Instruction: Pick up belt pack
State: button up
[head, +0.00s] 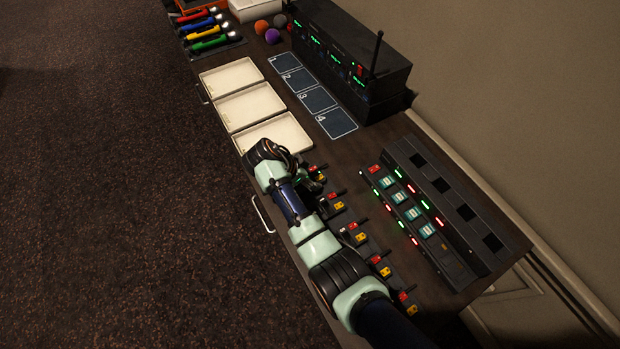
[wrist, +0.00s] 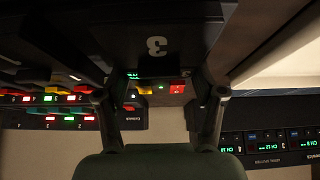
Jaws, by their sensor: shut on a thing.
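In the wrist view, my gripper (wrist: 160,96) has its two fingers on either side of a black belt pack (wrist: 153,38) marked "3". A red patch and a small green light show at the pack's end, between the fingers. In the head view, my gripper (head: 288,161) is low over the desk, near the front white tray and the far end of the pack row. My wrist hides most of the held pack there. Other dark packs (head: 358,236) with red and yellow parts stand in a row beside my arm.
White trays (head: 250,105) lie left of numbered dark pads (head: 318,99). A black rack unit (head: 350,62) with an antenna stands behind. A charger-like console (head: 405,200) with green and red lights is right of the packs. Colored handheld devices (head: 209,38) lie at the far end.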

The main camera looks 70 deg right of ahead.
aim_at(309, 177)
jog(key=shift+c, duration=1)
jog(key=shift+r, duration=0.15)
notch_tip(309, 177, up, 20)
jog(key=p, duration=0.7)
jog(key=shift+p, duration=0.35)
